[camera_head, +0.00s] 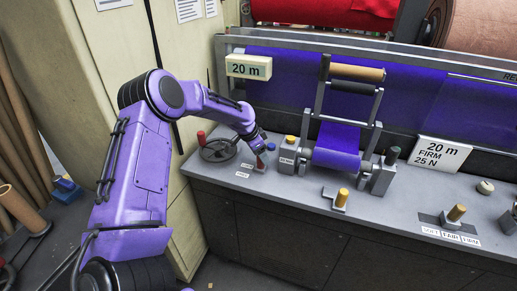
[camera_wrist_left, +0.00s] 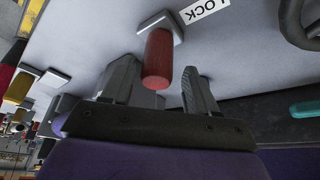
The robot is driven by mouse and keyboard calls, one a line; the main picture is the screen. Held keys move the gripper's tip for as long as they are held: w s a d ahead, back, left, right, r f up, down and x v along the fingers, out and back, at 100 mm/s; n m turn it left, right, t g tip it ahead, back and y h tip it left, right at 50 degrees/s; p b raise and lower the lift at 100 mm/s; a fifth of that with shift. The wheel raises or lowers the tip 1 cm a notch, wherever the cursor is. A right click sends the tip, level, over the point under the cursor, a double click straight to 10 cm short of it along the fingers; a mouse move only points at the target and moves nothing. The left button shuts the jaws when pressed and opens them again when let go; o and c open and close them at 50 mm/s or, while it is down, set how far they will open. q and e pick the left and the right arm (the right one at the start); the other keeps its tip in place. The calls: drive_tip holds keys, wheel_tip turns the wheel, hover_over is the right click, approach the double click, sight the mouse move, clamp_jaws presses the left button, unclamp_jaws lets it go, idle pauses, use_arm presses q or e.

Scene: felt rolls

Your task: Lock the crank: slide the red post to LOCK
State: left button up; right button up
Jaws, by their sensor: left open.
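The red post (camera_wrist_left: 158,55) stands on a small metal base in the left wrist view, beside a white label reading LOCK (camera_wrist_left: 203,10). In the head view the red post (camera_head: 261,161) shows only in part, at the tip of my left gripper (camera_head: 257,146). My left gripper (camera_wrist_left: 160,85) is open, its two fingers on either side of the post's near end in the picture. I cannot tell whether they touch it. The crank wheel (camera_head: 218,150) with its red handle (camera_head: 201,138) is to the left of the post. My right gripper is not in view.
A yellow-topped grey block (camera_head: 288,155) and the roller stand holding purple felt (camera_head: 336,150) are close to the right of the post. A tall cream cabinet (camera_head: 110,60) is at the left.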

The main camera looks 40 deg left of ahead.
sight(254, 168)
use_arm(q)
drive_tip(key=b+v, duration=0.1)
drive_tip(key=v, duration=0.7)
drive_tip(key=shift+r, duration=0.2)
drive_tip(key=shift+w, duration=0.1)
